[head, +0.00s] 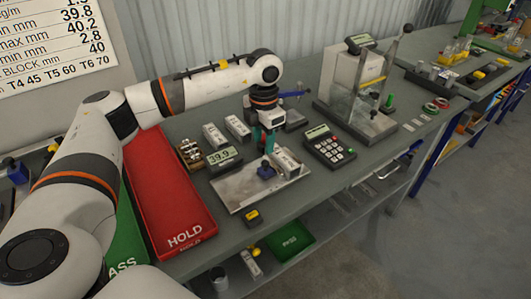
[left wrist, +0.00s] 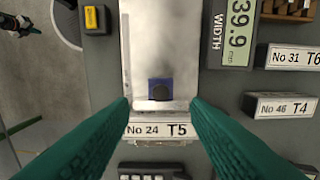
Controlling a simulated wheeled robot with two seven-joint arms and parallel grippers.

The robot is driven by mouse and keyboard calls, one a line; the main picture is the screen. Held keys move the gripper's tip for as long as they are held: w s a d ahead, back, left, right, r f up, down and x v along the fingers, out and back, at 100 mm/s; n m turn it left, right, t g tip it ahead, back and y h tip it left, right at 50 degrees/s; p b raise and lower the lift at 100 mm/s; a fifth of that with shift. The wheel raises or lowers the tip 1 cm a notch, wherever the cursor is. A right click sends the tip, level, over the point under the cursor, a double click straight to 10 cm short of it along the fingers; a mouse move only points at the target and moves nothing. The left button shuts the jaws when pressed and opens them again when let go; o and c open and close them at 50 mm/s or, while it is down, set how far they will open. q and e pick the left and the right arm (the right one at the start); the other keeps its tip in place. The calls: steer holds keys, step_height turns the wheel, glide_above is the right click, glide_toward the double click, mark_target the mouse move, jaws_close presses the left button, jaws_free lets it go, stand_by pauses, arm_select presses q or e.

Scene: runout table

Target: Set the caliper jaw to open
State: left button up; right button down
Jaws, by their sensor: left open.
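The caliper is a pale metal plate (head: 235,192) with a blue jaw piece (head: 266,171) bearing a dark round knob. Its display (head: 222,158), marked WIDTH in the left wrist view (left wrist: 238,30), reads 39.9 mm. A light block labelled No 24 T5 (left wrist: 158,129) lies at the plate's end, close beside the blue jaw (left wrist: 160,88); it also shows in the head view (head: 287,162). My left gripper (head: 268,143) has green fingers, open and pointing down over the block. In the left wrist view the fingertips (left wrist: 160,106) lie either side of it; I cannot tell whether they touch.
A red HOLD tray (head: 165,195) and a green tray (head: 128,235) lie left. Blocks No 31 (left wrist: 290,57) and No 46 (left wrist: 280,106) lie near the display. A keypad (head: 329,148) and a glass-sided stand (head: 360,85) stand right. A yellow-topped item (head: 252,216) sits at the front edge.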

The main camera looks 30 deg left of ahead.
mark_target(265, 162)
arm_select(q)
steer(key=f, duration=0.3)
steer(key=shift+w+f+p, duration=0.35)
steer(key=shift+f+p, duration=0.05)
step_height(265, 162, down, 3)
steer(key=shift+r+p, duration=0.1)
steer(key=shift+p, duration=0.2)
steer(key=shift+f, duration=0.25)
jaws_close()
arm_select(e)
steer(key=shift+w+r, duration=0.95)
steer(key=shift+w, duration=0.05)
